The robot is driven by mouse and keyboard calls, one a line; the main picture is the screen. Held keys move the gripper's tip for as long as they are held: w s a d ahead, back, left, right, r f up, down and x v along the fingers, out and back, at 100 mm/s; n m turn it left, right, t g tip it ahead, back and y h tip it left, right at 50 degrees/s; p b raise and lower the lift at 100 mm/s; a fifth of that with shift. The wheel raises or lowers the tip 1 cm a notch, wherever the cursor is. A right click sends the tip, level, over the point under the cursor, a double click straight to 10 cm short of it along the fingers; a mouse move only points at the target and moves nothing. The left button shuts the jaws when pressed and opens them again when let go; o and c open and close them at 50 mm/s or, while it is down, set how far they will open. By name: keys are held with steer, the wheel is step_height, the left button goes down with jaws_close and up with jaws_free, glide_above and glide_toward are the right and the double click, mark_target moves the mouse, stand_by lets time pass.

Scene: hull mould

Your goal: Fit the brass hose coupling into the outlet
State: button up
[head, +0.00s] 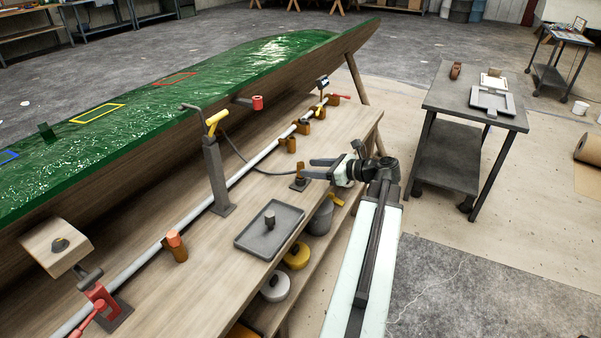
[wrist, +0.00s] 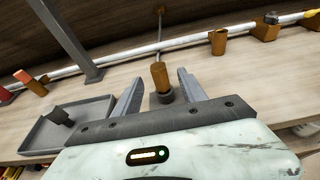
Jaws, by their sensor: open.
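A brass, tube-like piece, seemingly the hose coupling (head: 300,179), stands on a dark base on the bench near its right edge. In the wrist view the coupling (wrist: 159,75) shows upright between and beyond the fingertips. A dark hose (head: 245,158) runs across the bench towards it. My gripper (head: 307,168) is open and empty, its fingers pointing left over the bench close to the coupling. The wrist view also shows both fingers (wrist: 162,84) apart. A red-ended stub (head: 257,102) sticks out of the hull side; I cannot tell whether it is the outlet.
A grey tray (head: 250,246) with a small dark block (head: 269,219) lies left of my gripper. A grey post (head: 215,175) with a yellow handle and a long pipe (head: 185,232) with brown fittings stand behind. A trolley (head: 435,100) is at right.

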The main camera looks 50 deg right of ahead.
mark_target(300, 163)
steer(key=b+x, duration=0.1)
steer(key=x, duration=0.4)
steer(key=shift+f+b, duration=0.2)
steer(key=shift+b, duration=0.15)
jaws_close()
steer(key=shift+r+p, duration=0.5)
step_height(300, 163, up, 3)
steer(key=p, duration=0.3)
steer(key=shift+r, duration=0.15)
steer(key=s+d+p, duration=0.1)
steer(key=s+d, duration=0.3)
steer(key=s, duration=1.1)
steer(key=shift+s+r, duration=0.35)
steer(key=shift+r, duration=0.05)
